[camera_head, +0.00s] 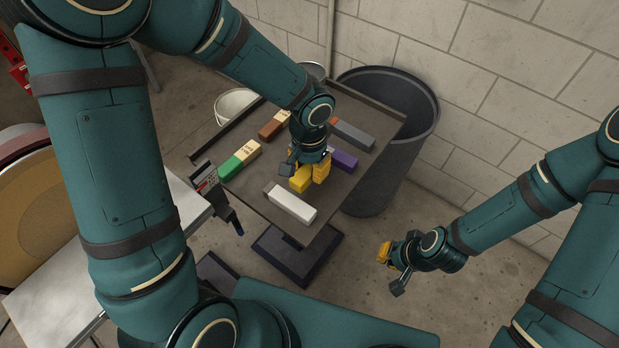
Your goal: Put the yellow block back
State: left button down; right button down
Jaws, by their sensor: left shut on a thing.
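The yellow block (299,182) is at the middle of the dark tray table, toward its front. My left gripper (309,170) reaches down over it from above and is shut on it. The fingers are yellow too, so the line between finger and block is hard to see. Whether the block touches the tray surface I cannot tell. My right gripper (384,253) hangs over the floor at the right, away from the table. It is small and turned, so its opening is unclear.
The dark tray table (258,202) also holds a white block (291,203), a purple block (343,159), a grey block with a red end (353,134), a green and cream block (239,161) and a brown and cream block (273,126). A dark bin (424,124) stands behind by the wall.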

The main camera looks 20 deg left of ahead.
aim_at(309, 177)
pick_arm(q)
jog(key=shift+f+b, duration=0.55)
jog(key=shift+f, duration=1.4)
jog(key=shift+r, duration=0.1)
jog(key=shift+f, duration=0.25)
jog(key=c, duration=0.7)
grip_release()
jog(key=shift+c, duration=0.2)
jog(key=shift+r, duration=0.1)
